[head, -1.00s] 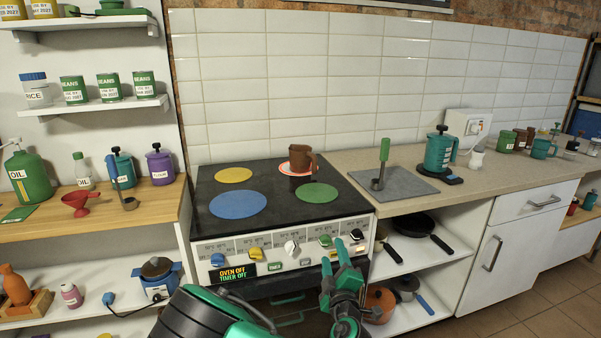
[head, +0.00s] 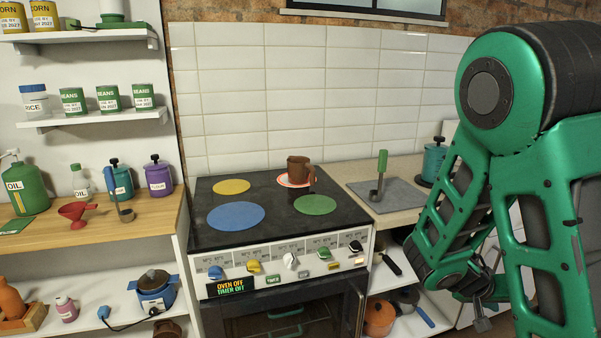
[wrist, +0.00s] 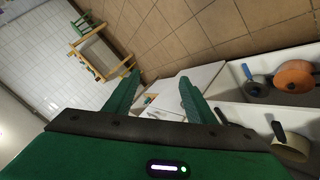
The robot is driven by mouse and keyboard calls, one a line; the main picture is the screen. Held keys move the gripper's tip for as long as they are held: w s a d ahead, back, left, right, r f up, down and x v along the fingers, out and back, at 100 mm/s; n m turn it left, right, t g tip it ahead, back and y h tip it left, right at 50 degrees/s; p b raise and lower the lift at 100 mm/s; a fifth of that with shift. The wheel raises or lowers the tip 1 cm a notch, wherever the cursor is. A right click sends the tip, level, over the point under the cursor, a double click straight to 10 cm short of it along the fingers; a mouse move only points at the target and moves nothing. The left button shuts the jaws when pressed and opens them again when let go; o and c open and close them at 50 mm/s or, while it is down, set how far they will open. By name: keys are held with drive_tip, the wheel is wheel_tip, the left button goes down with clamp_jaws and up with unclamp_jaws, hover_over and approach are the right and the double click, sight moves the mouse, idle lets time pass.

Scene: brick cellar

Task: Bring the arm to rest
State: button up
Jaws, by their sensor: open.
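My arm (head: 545,200) is folded up at the right of the head view, close to the camera. My gripper (wrist: 156,95) shows in the wrist view with its two green fingers spread apart and nothing between them. In the head view my gripper is mostly hidden low at the right behind my own arm links. It is apart from the stove (head: 270,205).
A brown mug (head: 298,168) stands on the stove's rear right burner, which has a red-orange rim. In the wrist view, an orange pot (wrist: 296,75) stands on a low shelf beside open tiled floor (wrist: 190,35).

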drive_tip(key=s+a+r+y, duration=0.2)
drive_tip(key=s+r+y, duration=0.1)
drive_tip(key=s, duration=0.4)
drive_tip(key=s+a+r+g+y, duration=0.1)
drive_tip(key=s+a+r+y, duration=0.2)
drive_tip(key=s, duration=0.4)
drive_tip(key=s+a+r+g+y, duration=0.1)
drive_tip(key=s+a+r+y, duration=0.2)
drive_tip(key=s, duration=0.5)
drive_tip(key=shift+a+y, duration=0.2)
drive_tip(key=shift+y, duration=0.5)
drive_tip(key=shift+r, duration=0.1)
